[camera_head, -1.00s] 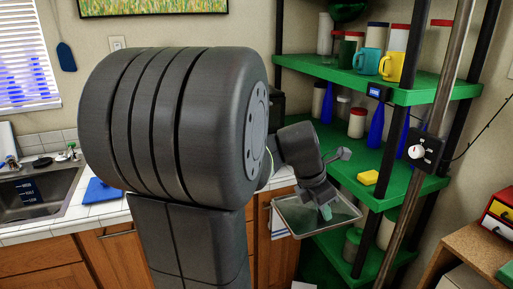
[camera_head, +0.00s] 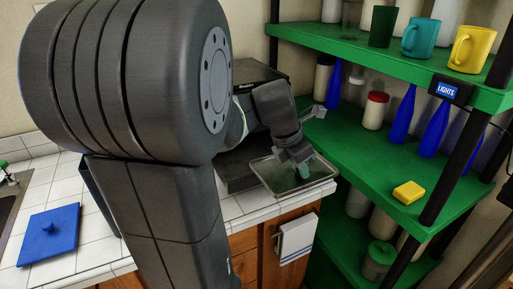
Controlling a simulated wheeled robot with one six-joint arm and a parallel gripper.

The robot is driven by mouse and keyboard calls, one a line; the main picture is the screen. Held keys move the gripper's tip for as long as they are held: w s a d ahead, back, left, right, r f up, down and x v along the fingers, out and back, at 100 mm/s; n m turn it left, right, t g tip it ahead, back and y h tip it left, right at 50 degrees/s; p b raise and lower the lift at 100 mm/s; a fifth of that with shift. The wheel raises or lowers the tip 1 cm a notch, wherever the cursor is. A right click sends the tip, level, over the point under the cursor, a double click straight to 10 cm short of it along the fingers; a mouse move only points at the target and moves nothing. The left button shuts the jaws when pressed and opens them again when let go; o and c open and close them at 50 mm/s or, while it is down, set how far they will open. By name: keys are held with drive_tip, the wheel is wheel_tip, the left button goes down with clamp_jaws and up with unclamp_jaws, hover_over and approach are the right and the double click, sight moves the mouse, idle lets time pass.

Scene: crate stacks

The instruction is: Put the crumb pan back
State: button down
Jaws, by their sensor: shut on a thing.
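The crumb pan (camera_head: 325,181) is a shallow grey metal tray with a raised rim. It is at the centre right of the head view, over the right end of the white tiled counter, close to a dark box-like appliance (camera_head: 236,172). My gripper (camera_head: 304,172) is shut on the crumb pan and points down into it. A greenish patch shows inside the pan by the fingers. The fingertips are partly hidden, and I cannot tell whether the pan touches the counter. My arm hides much of the appliance.
Green shelves (camera_head: 375,160) stand close on the right, with bottles, jars, mugs and a yellow sponge (camera_head: 408,192). A white towel (camera_head: 296,238) hangs on the cabinet front below. A blue board (camera_head: 49,236) lies on the counter (camera_head: 100,195) at the left.

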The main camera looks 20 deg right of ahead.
drive_tip(key=w+a+p, duration=0.3)
drive_tip(key=w, duration=1.6)
drive_tip(key=f, duration=0.6)
drive_tip(key=shift+s+d+f, duration=0.1)
drive_tip(key=shift+d, duration=0.1)
drive_tip(key=shift+w+f, duration=0.2)
drive_tip(key=shift+f, duration=0.2)
drive_tip(key=shift+f, duration=0.2)
drive_tip(key=c, duration=1.3)
unclamp_jaws()
drive_tip(key=shift+r, duration=0.1)
